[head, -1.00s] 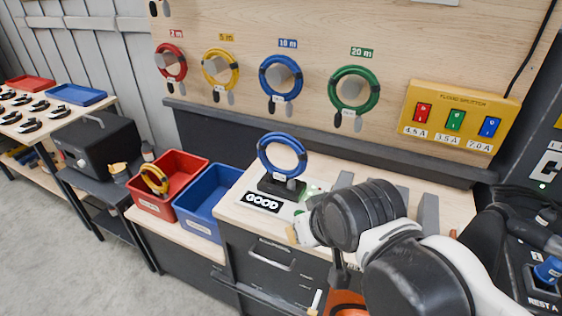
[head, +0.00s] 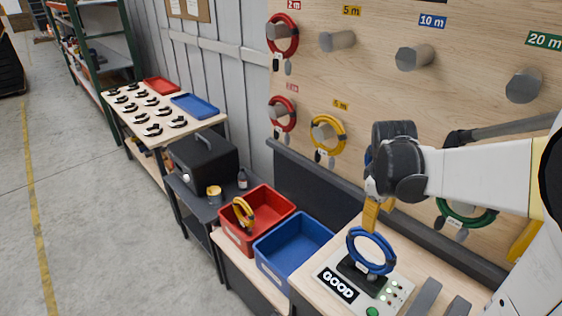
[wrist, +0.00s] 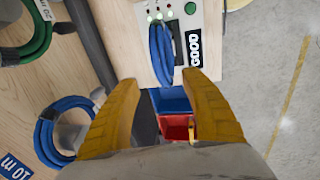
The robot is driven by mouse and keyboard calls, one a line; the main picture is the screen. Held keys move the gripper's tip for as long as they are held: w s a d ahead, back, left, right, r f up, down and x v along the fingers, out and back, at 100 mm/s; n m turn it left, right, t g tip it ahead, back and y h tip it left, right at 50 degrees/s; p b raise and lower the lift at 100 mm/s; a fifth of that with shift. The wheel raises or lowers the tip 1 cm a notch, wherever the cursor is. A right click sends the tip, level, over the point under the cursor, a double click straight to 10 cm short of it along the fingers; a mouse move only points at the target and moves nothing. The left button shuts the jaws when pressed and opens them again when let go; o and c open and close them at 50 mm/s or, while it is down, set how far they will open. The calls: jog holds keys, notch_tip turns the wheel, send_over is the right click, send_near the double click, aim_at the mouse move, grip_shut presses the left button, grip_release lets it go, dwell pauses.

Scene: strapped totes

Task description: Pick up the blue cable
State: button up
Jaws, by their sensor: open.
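A coiled blue cable (head: 371,250) stands upright in the black holder of a tester marked GOOD (head: 338,286) on the wooden bench. In the wrist view the same blue cable (wrist: 162,54) appears edge-on, ahead of and between my fingers. My gripper (wrist: 168,88) has its two yellow fingers spread, with nothing between them. In the head view my gripper (head: 376,214) points down, just above the cable's top. Its fingers overlap there, and I cannot tell whether they touch the coil. Another blue cable (wrist: 46,134) hangs on a peg by the 10 m label in the wrist view.
An empty blue bin (head: 291,247) and a red bin (head: 262,210) holding a yellow cable (head: 243,214) stand left of the tester. Red, yellow and green cables hang on the pegboard behind. Grey upright dividers (head: 424,298) stand right of the tester.

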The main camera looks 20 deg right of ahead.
aim_at(375, 234)
jog(key=b+x, duration=0.1)
jog(key=x, duration=0.3)
jog(key=shift+s+d+f, duration=0.15)
jog(key=shift+f, duration=0.15)
jog(key=b+x, duration=0.1)
jog(key=x, duration=0.5)
jog(key=shift+f+b, duration=0.1)
jog(key=shift+b, duration=0.2)
grip_shut()
